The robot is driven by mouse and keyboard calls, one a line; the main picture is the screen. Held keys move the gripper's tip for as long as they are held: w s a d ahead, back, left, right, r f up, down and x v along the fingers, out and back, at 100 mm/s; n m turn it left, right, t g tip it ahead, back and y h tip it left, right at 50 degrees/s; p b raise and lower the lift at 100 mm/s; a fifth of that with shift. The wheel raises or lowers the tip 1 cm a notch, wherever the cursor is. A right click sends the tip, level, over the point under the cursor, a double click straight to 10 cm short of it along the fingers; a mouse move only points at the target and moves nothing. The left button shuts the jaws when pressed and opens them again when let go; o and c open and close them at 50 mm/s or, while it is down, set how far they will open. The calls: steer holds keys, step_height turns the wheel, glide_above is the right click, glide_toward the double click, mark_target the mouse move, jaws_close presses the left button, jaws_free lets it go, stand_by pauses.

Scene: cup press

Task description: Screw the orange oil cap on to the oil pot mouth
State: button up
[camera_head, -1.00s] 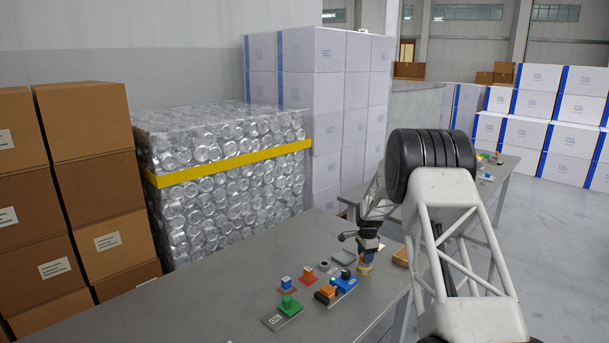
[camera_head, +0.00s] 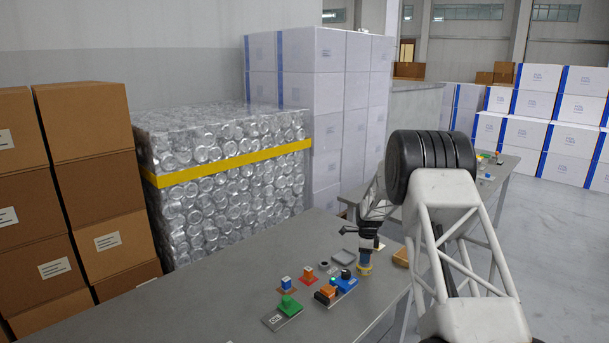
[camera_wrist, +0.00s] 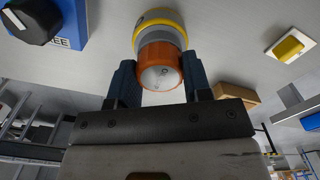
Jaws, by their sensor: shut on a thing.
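The orange oil cap (camera_wrist: 158,63) is between the two fingers of my gripper (camera_wrist: 159,76) in the wrist view. The gripper is shut on it. The oil pot (camera_wrist: 159,18), with a yellow band and a grey part, is directly beyond the cap and in line with it. Cap and pot appear to touch, but I cannot tell how far the threads engage. In the head view my gripper (camera_head: 367,252) points down over the pot (camera_head: 364,269), which stands on the table. The cap is hidden there by the gripper.
A blue block with a black knob (camera_wrist: 30,18) is at upper left in the wrist view, and a yellow switch on a white plate (camera_wrist: 289,48) at right. Several coloured controls, including a green one (camera_head: 288,305), stand left of my gripper on the grey table (camera_head: 215,300).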

steer(key=o, duration=1.2)
steer(key=shift+r, duration=0.15)
steer(key=shift+r, duration=4.35)
